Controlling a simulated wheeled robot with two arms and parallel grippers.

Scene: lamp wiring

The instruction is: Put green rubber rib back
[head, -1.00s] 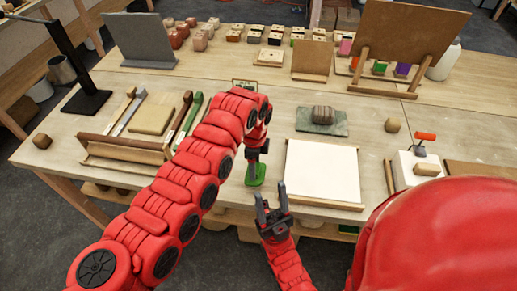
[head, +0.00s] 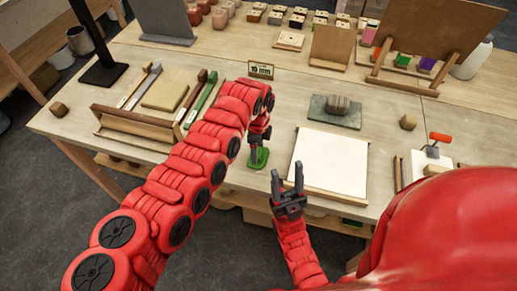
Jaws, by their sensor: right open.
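A flat green piece, which looks like the green rubber rib (head: 258,158), is near the front edge of the table, left of the white board. My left gripper (head: 257,148) points down right at it, with its fingertips at the green piece. The fingers are small and dark here, so I cannot tell whether they are shut on it or only touching it. My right gripper (head: 288,174) is open and empty, pointing up at the table's front edge by the white board's lower left corner.
A wooden rack (head: 130,127) and long tools, one with a green handle (head: 203,98), lie to the left. The white board (head: 329,163) is to the right. A grey-green slab (head: 335,112) bears a brown block. Upright boards and small coloured blocks stand behind.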

